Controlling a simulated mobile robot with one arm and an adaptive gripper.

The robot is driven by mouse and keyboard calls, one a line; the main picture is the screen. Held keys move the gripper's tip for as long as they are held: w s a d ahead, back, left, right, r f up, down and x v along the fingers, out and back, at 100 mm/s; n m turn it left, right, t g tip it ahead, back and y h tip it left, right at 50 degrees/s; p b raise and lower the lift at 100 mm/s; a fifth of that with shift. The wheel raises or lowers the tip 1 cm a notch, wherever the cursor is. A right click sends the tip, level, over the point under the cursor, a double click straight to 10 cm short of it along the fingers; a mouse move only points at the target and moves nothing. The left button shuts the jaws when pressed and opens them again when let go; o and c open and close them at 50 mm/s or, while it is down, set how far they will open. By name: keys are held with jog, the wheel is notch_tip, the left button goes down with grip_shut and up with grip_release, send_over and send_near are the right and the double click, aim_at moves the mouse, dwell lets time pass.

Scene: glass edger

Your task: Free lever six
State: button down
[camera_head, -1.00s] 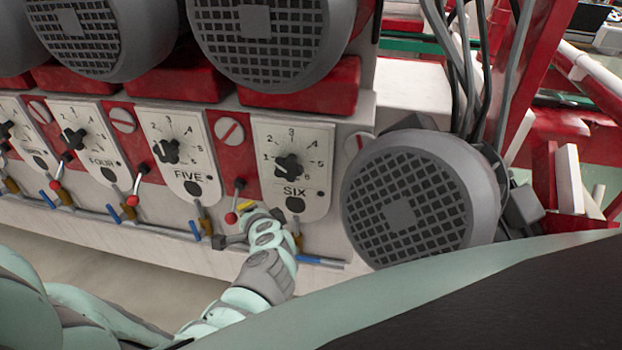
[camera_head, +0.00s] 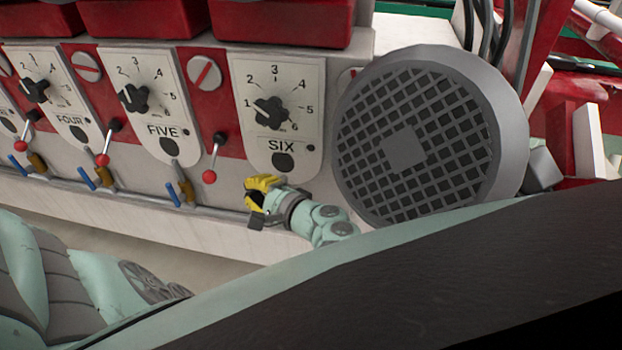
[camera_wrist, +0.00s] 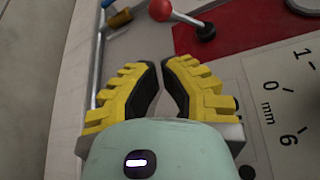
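Lever six is a metal lever with a red ball (camera_head: 209,177) at its lower end and a black pivot, on the red strip left of the SIX dial plate (camera_head: 278,145). It hangs nearly straight down. In the wrist view its red ball (camera_wrist: 160,9) shows just beyond my fingertips, not between them. My gripper (camera_head: 251,193), with yellow fingers and black pads, is below the SIX plate, to the right of and lower than the ball. In the wrist view my gripper (camera_wrist: 163,66) is empty, its fingers a narrow gap apart.
A blue-handled brass valve (camera_head: 185,190) sits left of and below lever six, on a metal rail. A big grey motor with a grille (camera_head: 380,110) stands close on the right. More levers and the FIVE plate (camera_head: 165,128) are on the left.

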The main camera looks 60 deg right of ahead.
aim_at(212, 168)
jog(key=w+f+p, duration=0.1)
jog(key=w, duration=0.9)
jog(key=shift+d+f, duration=0.35)
jog(key=shift+f, duration=0.05)
jog(key=shift+r, duration=0.1)
jog(key=shift+s+a+r+m+p, duration=0.15)
jog(key=shift+m+p, duration=0.15)
jog(key=shift+p, duration=0.4)
